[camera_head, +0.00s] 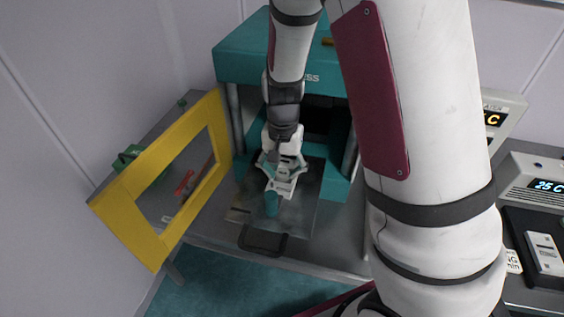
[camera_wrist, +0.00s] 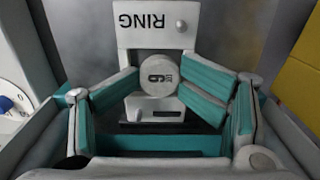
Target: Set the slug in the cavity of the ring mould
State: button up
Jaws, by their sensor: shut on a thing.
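The slug (camera_wrist: 158,75) is a pale round disc with dark marking on its top face, seen from above in the wrist view. My gripper (camera_wrist: 160,84) is shut on it, with teal pads on its left and right sides. Beyond and below the slug lies the ring mould (camera_wrist: 155,38), a pale plate marked RING with a small round knob. The slug covers the middle of the mould, so the cavity is hidden. I cannot tell how high the slug is above it. In the head view my gripper (camera_head: 281,174) points down in front of the teal press (camera_head: 245,62).
A yellow framed door (camera_head: 137,233) stands open at left of the press. Instruments with lit displays (camera_head: 545,185) stand at right. My own arm blocks much of the right side.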

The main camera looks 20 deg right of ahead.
aim_at(283, 172)
notch_tip(283, 172, up, 13)
jog(key=s+r+n+t, duration=0.5)
jog(key=s+r+n, duration=0.2)
jog(key=s+r, duration=0.6)
jog(key=s, duration=0.5)
jog(key=shift+t, duration=0.3)
jog(key=shift+b, duration=0.3)
